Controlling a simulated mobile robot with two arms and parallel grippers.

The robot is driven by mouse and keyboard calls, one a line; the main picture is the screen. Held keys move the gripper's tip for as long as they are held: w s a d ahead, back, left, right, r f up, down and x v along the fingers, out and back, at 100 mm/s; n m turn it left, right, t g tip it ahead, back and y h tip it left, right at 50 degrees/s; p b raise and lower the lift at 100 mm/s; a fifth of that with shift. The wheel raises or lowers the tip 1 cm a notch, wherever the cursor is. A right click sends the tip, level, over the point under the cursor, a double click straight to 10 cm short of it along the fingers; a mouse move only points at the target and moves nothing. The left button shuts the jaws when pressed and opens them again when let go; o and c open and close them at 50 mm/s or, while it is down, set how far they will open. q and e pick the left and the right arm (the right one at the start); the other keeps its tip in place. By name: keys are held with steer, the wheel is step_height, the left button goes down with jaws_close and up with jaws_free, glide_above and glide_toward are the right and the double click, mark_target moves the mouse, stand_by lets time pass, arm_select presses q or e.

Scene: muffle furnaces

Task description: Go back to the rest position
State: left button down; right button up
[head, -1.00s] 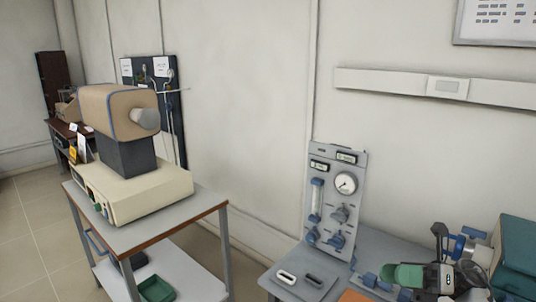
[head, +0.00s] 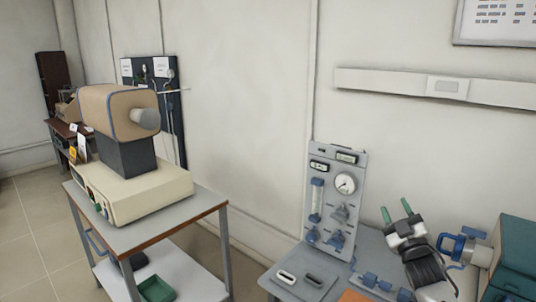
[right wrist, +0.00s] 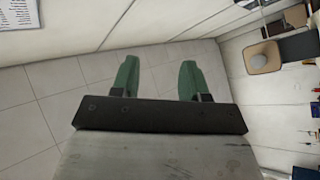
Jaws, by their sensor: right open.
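My right gripper (head: 396,212) is at the lower right of the head view, above the grey bench. Its two green fingers point up and stand apart, with nothing between them. In the right wrist view the same green fingers (right wrist: 158,80) are spread and empty, with floor tiles and wall behind them. My left gripper is not in the head view.
A grey bench (head: 373,243) holds a gauge panel (head: 335,205), small dishes (head: 286,277) and a blue valve fitting (head: 465,246). A teal box (head: 518,250) stands at the right. A tube furnace (head: 120,113) sits on a cart (head: 180,224) at left. Floor shows far left.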

step_height(320, 180, down, 24)
steer(key=s+d+f+m+g+h+b, duration=0.1)
steer(key=s+m+g+h+b, duration=0.1)
steer(key=m+g+h+b, duration=0.35)
steer(key=s+a+f+g+y+b, duration=0.1)
steer(key=s+f+g+b, duration=0.15)
steer(key=s+f, duration=0.8)
steer(key=s+a+f+g+y+b, duration=0.1)
steer(key=s+a+f+g, duration=0.2)
steer(key=f, duration=1.4)
steer(key=s+f+g+b, duration=0.3)
steer(key=s+f+g, duration=0.1)
steer(key=s+f, duration=0.95)
steer(key=s+a+f+g+b, duration=0.1)
steer(key=s+a+f+g, duration=0.1)
steer(key=s+f, duration=0.4)
steer(key=s+a+f+g+b, duration=0.2)
steer(key=s+f, duration=0.4)
steer(key=s, duration=0.9)
steer(key=s+a+f+g+y+b, duration=0.1)
steer(key=s+a+f+g+b, duration=0.1)
steer(key=s+f, duration=0.4)
steer(key=s+m, duration=0.1)
steer(key=s, duration=0.4)
steer(key=shift+s+f+g, duration=0.3)
steer(key=shift+s+g, duration=0.05)
steer(key=shift+g, duration=0.05)
